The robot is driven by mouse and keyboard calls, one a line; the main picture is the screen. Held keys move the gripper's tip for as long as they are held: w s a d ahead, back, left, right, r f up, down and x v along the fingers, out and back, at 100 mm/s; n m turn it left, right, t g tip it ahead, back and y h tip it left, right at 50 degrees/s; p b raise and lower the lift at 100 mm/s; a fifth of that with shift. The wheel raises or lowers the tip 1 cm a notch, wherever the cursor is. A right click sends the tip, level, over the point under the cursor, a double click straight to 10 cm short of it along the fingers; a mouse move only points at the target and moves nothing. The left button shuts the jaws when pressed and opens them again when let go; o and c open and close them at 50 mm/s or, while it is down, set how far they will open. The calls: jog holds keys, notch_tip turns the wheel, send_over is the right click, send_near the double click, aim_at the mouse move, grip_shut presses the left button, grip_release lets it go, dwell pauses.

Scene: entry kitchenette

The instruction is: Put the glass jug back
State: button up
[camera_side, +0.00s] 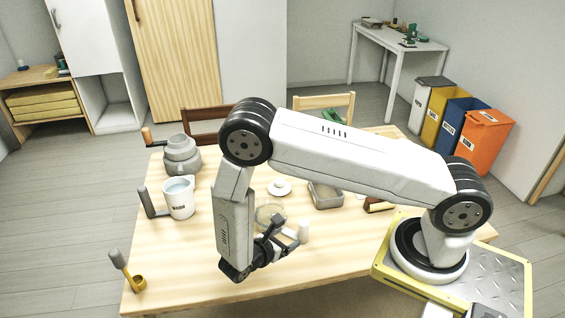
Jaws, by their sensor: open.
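A clear round glass vessel (268,213), which looks like the glass jug, stands on the wooden table near the middle, partly hidden behind my gripper. I cannot make out its handle or spout. My gripper (289,241) is low over the front middle of the table, pointing right, open. It is just in front of the glass in the picture. I cannot tell whether it touches the glass.
A yellow scoop (138,282) lies front left. A white saucer (279,188) and a grey tray (325,196) lie behind. The front left table (190,270) is clear.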

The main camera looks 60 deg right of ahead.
jog(key=s+r+m+t+y, duration=0.1)
jog(key=r+m+t+y, duration=0.1)
jog(key=r+m+y, duration=0.4)
jog(key=s+a+r+m+t+y, duration=0.1)
jog(key=s+r+m+t+y, duration=0.1)
jog(key=r+m+y, duration=0.5)
notch_tip(320, 180, up, 6)
jog(key=m, duration=0.3)
jog(key=shift+a+r+y, duration=0.2)
jog(key=shift+r+y, duration=0.05)
jog(key=shift+y, duration=0.05)
